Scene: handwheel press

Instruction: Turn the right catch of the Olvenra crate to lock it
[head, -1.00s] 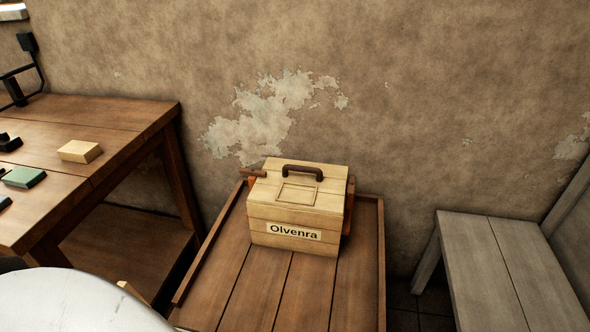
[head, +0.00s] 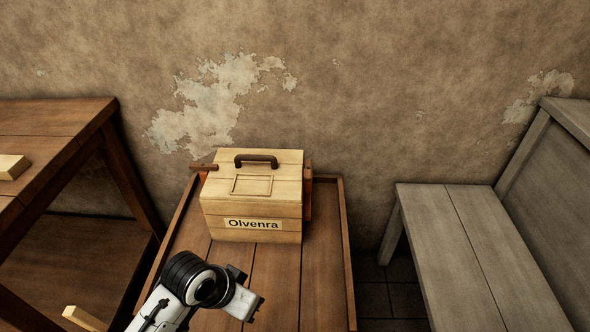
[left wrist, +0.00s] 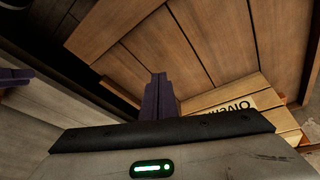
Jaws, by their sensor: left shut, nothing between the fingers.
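The Olvenra crate (head: 252,205) is a pale wooden box with a closed lid, a dark handle on top and a name label on its front. It stands on a brown wooden table. The right catch (head: 308,192) shows as a narrow orange-brown edge on the crate's right side; its lever position is hard to tell. On the left side a brown lever (head: 204,167) sticks out to the left. My left arm is in front of the crate in the head view. In the left wrist view my left gripper (left wrist: 158,92) is shut and empty, apart from the crate (left wrist: 240,118). My right gripper is out of view.
The brown table (head: 327,270) has low raised rims at its sides. A grey bench (head: 455,240) stands at the right and a workbench (head: 45,125) with a pale block (head: 12,166) at the left. The tabletop right of the crate is clear.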

